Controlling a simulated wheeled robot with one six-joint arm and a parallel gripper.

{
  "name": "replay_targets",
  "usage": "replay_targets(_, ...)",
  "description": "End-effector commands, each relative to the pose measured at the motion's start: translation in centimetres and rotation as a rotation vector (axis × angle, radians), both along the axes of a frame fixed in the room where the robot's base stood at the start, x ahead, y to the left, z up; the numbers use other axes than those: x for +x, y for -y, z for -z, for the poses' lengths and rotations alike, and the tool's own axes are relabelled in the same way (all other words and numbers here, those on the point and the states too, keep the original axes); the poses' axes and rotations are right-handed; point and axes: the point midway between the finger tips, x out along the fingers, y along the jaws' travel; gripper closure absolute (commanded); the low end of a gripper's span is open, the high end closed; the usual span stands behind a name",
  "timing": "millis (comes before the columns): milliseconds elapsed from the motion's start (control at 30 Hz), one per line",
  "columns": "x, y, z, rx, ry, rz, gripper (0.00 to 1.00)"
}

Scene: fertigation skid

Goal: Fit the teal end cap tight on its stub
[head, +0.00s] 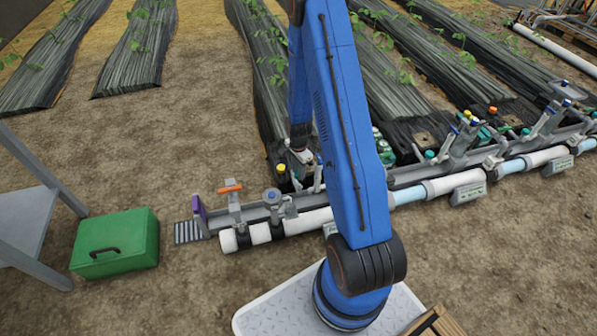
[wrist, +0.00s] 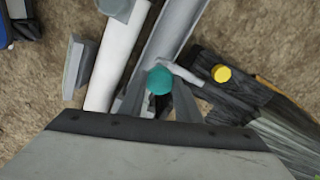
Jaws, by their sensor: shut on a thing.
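The teal end cap (wrist: 160,80) shows as a round disc between the two grey fingers of my gripper (wrist: 158,102) in the wrist view. The fingers are shut on it. A grey rail or channel (wrist: 170,45) runs just behind the cap, with a pale grey lever-like part beside it. The stub is hidden under the cap and fingers, so I cannot tell whether the cap sits on it or is apart from it. In the head view my gripper (head: 303,160) is small, at the pipe run, partly covered by my blue arm; the held cap cannot be made out there.
A white pipe (wrist: 118,62) lies beside the rail in the wrist view. A yellow cap (wrist: 222,74) stands close to the right. In the head view, an orange-handled valve (head: 230,187) and a blue-topped fitting (head: 272,197) stand left of my gripper. A green case (head: 116,243) is on bare soil.

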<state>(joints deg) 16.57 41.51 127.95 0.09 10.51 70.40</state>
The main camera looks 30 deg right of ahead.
Motion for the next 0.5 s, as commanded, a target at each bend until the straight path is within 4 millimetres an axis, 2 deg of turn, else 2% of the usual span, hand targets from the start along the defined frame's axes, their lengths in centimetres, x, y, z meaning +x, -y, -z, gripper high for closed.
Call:
replay_targets(167, -0.18, 0.11, 0.13, 0.0, 0.0, -0.049, 0.9)
replay_targets(500, -0.2, 0.1, 0.3, 0.0, 0.0, -0.38, 0.9)
